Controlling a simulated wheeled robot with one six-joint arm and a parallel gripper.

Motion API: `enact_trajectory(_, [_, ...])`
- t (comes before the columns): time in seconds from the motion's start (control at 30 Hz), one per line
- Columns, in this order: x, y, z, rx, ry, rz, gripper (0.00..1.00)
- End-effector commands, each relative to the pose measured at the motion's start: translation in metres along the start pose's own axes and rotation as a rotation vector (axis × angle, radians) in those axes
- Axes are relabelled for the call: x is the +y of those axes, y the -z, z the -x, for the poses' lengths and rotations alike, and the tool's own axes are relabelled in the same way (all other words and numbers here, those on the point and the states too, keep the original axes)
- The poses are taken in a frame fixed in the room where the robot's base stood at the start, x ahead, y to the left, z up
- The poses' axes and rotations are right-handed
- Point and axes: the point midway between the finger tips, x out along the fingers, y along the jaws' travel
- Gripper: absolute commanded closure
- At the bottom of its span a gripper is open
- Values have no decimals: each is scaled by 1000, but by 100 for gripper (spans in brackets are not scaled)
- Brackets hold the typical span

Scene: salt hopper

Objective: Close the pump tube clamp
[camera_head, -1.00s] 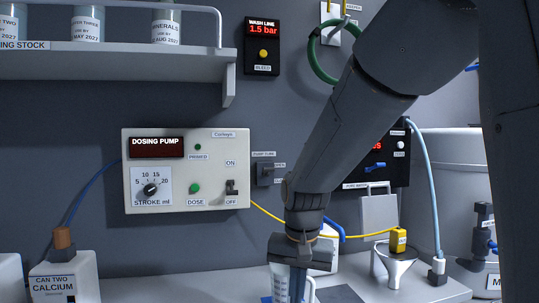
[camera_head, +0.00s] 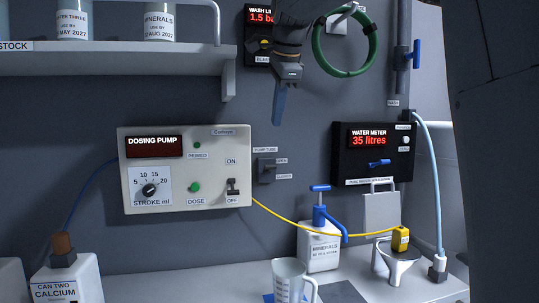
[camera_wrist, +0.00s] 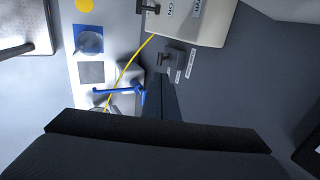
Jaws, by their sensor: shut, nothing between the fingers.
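The pump tube clamp (camera_head: 266,169) is a small dark block on the wall, just right of the dosing pump. Its labels read PUMP TUBE above, OPEN at upper right and CLOSED at lower right. Its short lever is too small to tell its exact position. My gripper (camera_head: 279,119) is shut and empty, pointing down, above the clamp and apart from it. In the wrist view the clamp (camera_wrist: 172,56) shows beyond the shut fingers (camera_wrist: 160,88).
The dosing pump (camera_head: 185,168) is left of the clamp, the water meter (camera_head: 372,152) right. A shelf (camera_head: 110,58) juts out at upper left; a green hose ring (camera_head: 347,73) hangs at upper right.

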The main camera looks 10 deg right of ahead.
Motion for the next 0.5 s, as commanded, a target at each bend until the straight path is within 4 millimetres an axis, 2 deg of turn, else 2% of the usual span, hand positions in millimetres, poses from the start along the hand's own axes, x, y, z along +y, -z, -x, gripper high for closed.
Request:
enact_trajectory(0.33, [0,3,-4,2,-1,-2,100])
enact_trajectory(0.5, [1,2,-24,2,-4,0,100])
